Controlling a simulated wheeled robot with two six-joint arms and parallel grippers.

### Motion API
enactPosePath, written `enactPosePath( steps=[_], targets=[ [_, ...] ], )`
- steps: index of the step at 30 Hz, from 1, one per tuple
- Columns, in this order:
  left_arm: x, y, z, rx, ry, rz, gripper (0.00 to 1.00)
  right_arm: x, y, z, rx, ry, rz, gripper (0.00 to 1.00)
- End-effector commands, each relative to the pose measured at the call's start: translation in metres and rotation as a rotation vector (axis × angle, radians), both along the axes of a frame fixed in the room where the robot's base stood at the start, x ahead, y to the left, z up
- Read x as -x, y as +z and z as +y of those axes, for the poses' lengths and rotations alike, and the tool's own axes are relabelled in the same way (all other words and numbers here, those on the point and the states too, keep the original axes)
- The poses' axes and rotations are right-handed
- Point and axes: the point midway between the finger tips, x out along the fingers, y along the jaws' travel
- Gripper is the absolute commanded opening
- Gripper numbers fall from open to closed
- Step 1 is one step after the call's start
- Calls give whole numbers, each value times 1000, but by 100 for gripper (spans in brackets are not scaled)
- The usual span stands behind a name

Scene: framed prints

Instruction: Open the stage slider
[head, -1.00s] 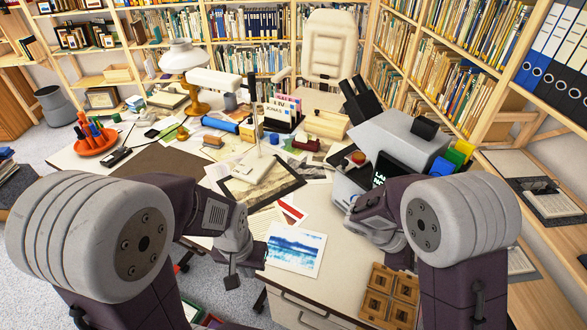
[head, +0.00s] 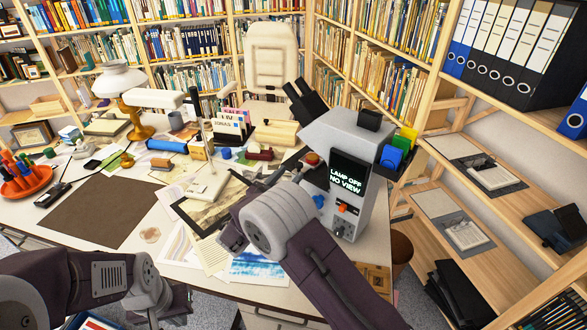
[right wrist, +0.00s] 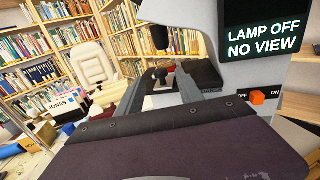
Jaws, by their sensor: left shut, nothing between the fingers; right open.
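The grey device (head: 362,135) stands at the right end of the desk in the head view, its screen (head: 346,178) reading "LAMP OFF NO VIEW". Its side and screen (right wrist: 264,36) also fill the upper right of the right wrist view. A black lens-like part (right wrist: 160,37) hangs there above a dark stage area. I cannot clearly pick out the stage slider. My right gripper (right wrist: 161,92) is open, its fingers pointing at that area; contact cannot be told. In the head view my right arm hides much of it. My left gripper (head: 168,306) is low at the desk's front edge, shut and empty.
An orange switch (right wrist: 257,97) marked OFF and ON is on the device's front. Prints (head: 258,268) lie by my right arm. A brown mat (head: 105,212) and a red pen tray (head: 25,182) are at left. Shelves (head: 480,190) stand close at right.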

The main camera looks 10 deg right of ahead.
Motion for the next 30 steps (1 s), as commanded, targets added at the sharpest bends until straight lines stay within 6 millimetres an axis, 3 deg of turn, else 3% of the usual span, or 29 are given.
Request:
enactPosePath(
  steps=[6, 16, 17, 21, 30],
  targets=[
    [0, 2, 0, 0, 0, 0, 0, -26, 0, -25, -1, -2, 0, 44],
    [0, 2, 0, 0, 0, 0, 0, -31, -1, -29, -2, 0, 1, 44],
    [0, 2, 0, 0, 0, 0, 0, -31, -1, -29, -2, 0, 1, 38],
    [0, 2, 0, 0, 0, 0, 0, -31, -1, -29, -2, 0, 1, 0],
    [0, 2, 0, 0, 0, 0, 0, -31, -1, -29, -2, 0, 1, 0]
  ],
)
